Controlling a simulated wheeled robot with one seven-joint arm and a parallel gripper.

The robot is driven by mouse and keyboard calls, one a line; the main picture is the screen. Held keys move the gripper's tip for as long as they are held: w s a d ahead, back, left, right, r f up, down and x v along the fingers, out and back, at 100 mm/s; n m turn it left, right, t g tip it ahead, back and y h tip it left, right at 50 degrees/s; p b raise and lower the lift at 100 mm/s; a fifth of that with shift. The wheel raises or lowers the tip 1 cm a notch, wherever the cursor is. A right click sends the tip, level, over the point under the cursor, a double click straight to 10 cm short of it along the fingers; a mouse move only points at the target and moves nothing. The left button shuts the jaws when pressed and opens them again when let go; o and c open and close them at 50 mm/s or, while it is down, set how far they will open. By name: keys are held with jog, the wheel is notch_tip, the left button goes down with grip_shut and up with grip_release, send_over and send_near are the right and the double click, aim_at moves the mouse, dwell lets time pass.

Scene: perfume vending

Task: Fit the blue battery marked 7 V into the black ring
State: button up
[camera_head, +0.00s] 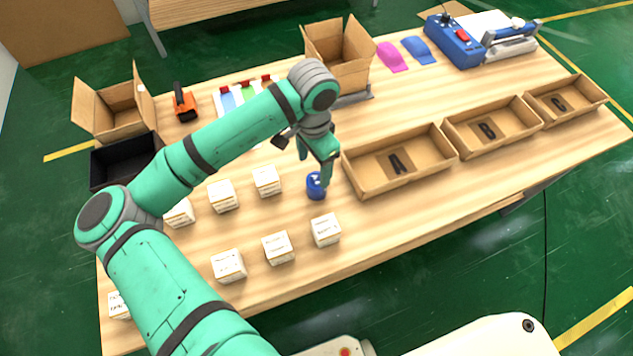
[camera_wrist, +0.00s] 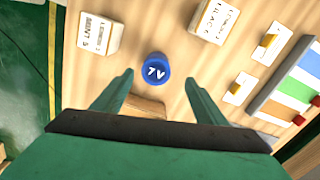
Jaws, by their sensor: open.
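The blue battery (camera_head: 316,187) stands upright on the wooden table, left of box A. Its top, marked 7 V, shows in the wrist view (camera_wrist: 155,68), lined up with the gap between my fingertips. My gripper (camera_head: 326,176) is open and points down right at the battery, with its fingertips close to it. The open fingers also show in the wrist view (camera_wrist: 158,78). I cannot tell whether a finger touches the battery. I cannot make out the black ring in either view.
Open cardboard boxes A (camera_head: 365,183), B (camera_head: 456,143) and C (camera_head: 541,112) stand to the right. Several small white boxes (camera_head: 326,230) stand left and in front. A black crate (camera_head: 120,160) and an open carton (camera_head: 120,95) are at the left. A blue device (camera_head: 455,40) is at the back.

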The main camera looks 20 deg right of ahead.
aim_at(317, 179)
notch_tip(317, 179, down, 4)
jog(key=shift+d+f, duration=0.1)
jog(key=shift+f, duration=0.1)
jog(key=shift+s+d+f, duration=0.1)
jog(key=shift+s+f, duration=0.05)
jog(key=shift+f, duration=1.05)
jog(key=shift+s+d+f, duration=0.1)
jog(key=shift+s+f, duration=0.05)
jog(key=shift+f, duration=1)
jog(key=shift+c, duration=0.2)
jog(key=c, duration=1.5)
jog(key=shift+r, duration=0.2)
